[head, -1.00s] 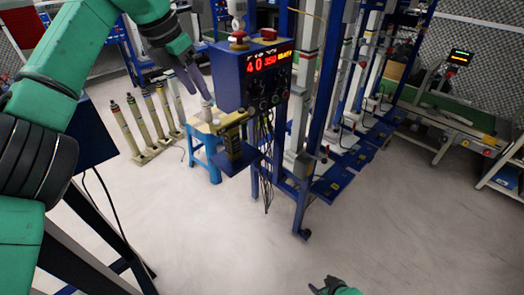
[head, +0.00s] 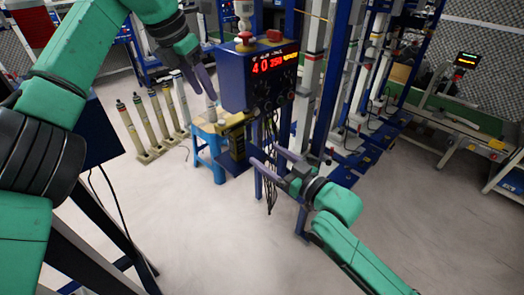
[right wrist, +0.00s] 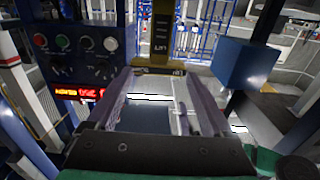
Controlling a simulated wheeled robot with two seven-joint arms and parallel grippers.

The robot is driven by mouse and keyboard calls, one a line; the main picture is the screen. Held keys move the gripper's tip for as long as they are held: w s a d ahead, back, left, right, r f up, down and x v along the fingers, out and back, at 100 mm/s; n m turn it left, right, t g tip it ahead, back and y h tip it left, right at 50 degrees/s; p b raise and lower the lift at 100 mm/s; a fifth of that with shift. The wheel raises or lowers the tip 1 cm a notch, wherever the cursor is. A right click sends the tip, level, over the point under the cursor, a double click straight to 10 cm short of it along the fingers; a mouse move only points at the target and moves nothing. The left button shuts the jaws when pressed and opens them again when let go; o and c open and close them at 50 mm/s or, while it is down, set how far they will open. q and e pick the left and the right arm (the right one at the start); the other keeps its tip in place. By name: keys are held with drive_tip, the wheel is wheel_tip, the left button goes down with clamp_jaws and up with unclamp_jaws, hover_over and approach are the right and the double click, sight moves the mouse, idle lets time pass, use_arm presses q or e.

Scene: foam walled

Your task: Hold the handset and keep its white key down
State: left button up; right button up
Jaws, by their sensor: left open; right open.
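The handset (head: 237,145) is a dark upright body with yellow parts, below the blue control box (head: 258,75). In the right wrist view a dark and yellow body with lettering (right wrist: 162,40), which looks like the handset, stands just beyond my fingertips. My right gripper (head: 270,163) is open and empty, to the right of the handset and apart from it. It also shows in the right wrist view (right wrist: 154,82) with its fingers spread. My left gripper (head: 200,92) is open, left of the control box. I cannot make out the white key on the handset.
Dark cables (head: 270,165) hang below the control box close to my right gripper. A blue stool (head: 209,155) with a tan top stands behind. Blue frame posts (head: 328,80) rise to the right. The floor in front (head: 220,235) is clear.

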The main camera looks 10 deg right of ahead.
sight(240, 137)
drive_tip(key=x, duration=1.4)
drive_tip(key=shift+w+a+f, duration=0.1)
drive_tip(key=shift+f, duration=0.05)
drive_tip(key=c, duration=1.2)
use_arm(q)
drive_tip(key=shift+c, duration=0.9)
use_arm(e)
clamp_jaws()
use_arm(q)
clamp_jaws()
